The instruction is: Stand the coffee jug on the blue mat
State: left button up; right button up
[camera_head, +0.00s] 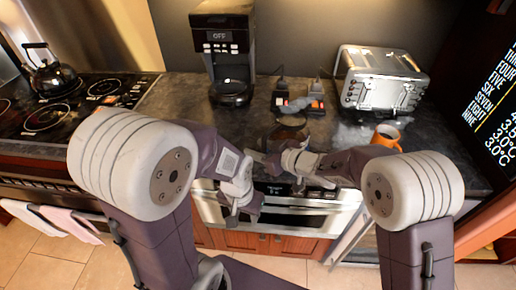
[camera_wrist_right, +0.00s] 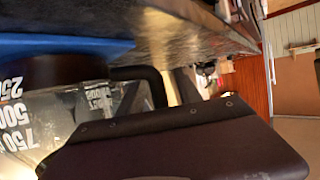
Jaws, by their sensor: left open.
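The coffee jug (camera_head: 288,132), dark and glassy, is on or just above the counter in the head view, partly hidden by my right gripper (camera_head: 264,161). The right wrist view shows the clear jug (camera_wrist_right: 40,122) with measuring numbers, a dark band and a black handle. There its dark band lies close against the blue mat (camera_wrist_right: 60,47); I cannot tell touching from a small gap. A dark finger of my right gripper is beside the jug; its grip on the handle is unclear. My left gripper (camera_head: 240,207) is open and empty, in front of the counter edge.
A coffee machine (camera_head: 226,45) reading OFF stands behind, with a toaster (camera_head: 382,80) and an orange mug (camera_head: 386,138) to the right. A kettle (camera_head: 48,72) sits on the stove at left.

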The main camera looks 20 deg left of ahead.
jog(key=shift+d+f, duration=0.1)
jog(key=shift+f, duration=0.05)
jog(key=v, duration=0.9)
jog(key=shift+p, duration=0.3)
